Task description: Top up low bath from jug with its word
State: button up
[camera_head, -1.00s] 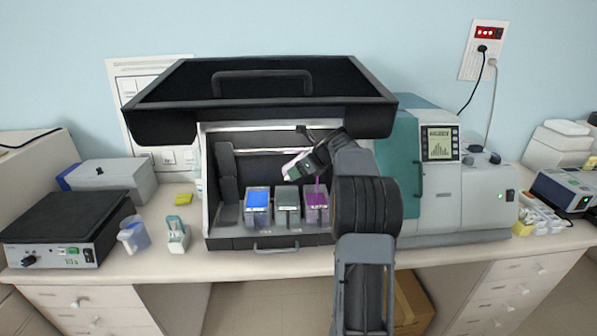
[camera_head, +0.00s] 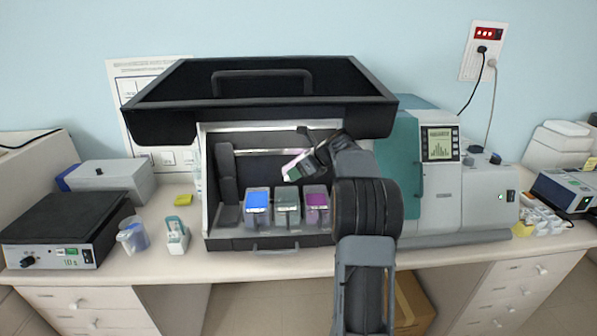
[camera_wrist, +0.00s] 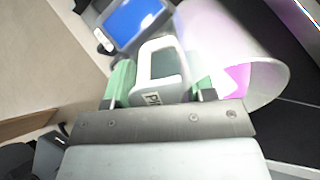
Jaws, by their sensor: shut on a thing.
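My gripper (camera_head: 314,161) is shut on the handle of a translucent jug (camera_head: 297,166), held tilted above the baths. In the wrist view the green fingers of my gripper (camera_wrist: 163,88) flank the white handle, which carries a small label. Pink-purple liquid shows inside the jug (camera_wrist: 225,35). Below are a blue bath (camera_head: 257,206), a grey-green bath (camera_head: 287,207) and a purple bath (camera_head: 317,206), side by side in the stainer. No stream shows between jug and purple bath. The blue bath (camera_wrist: 135,20) also shows in the wrist view. The label's word is not readable.
The stainer's black lid (camera_head: 260,88) is raised over the baths. A grey-teal machine (camera_head: 440,185) stands right. The counter's front edge is clear.

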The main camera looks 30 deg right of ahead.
jog(key=shift+s+d+f+t+y+b, duration=0.1)
jog(key=shift+f+t+y+b, duration=0.3)
jog(key=shift+b, duration=0.75)
jog(key=shift+s+f+t+y+b, duration=0.15)
jog(key=shift+t+b, duration=0.35)
jog(key=shift+b, duration=0.6)
dwell(0.8)
jog(key=shift+s+d+f+t+y+b, duration=0.1)
jog(key=shift+f+t+y+b, duration=0.5)
jog(key=shift+b, duration=1.3)
jog(key=shift+s+d+f+t+y+b, duration=0.1)
jog(key=shift+f+t+y+b, duration=0.5)
jog(key=shift+b, duration=1.25)
dwell(1.2)
